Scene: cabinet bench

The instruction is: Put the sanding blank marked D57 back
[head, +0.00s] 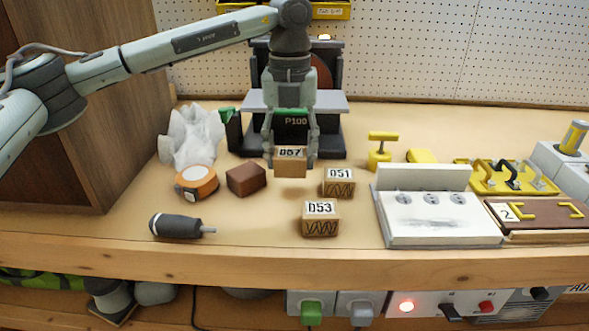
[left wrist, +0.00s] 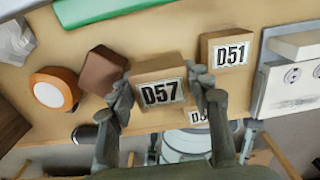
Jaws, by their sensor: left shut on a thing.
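The left wrist view shows the fingers (left wrist: 166,92) on both sides of the D57 blank (left wrist: 158,70), label facing the camera. I cannot tell how far it is above the bench. Blank D51 (head: 338,189) sits to its right and blank D53 (head: 320,231) nearer the front edge; both lie on the bench. D51 (left wrist: 226,67) also shows in the left wrist view. My right gripper is not in view.
A brown block (head: 246,178), an orange tape measure (head: 197,183), a crumpled white cloth (head: 190,136) and a dark-handled tool (head: 178,226) lie to the left. A white socketed fixture (head: 440,222) and yellow-fitted trays (head: 510,178) fill the right. Bare bench lies at the front left of D53.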

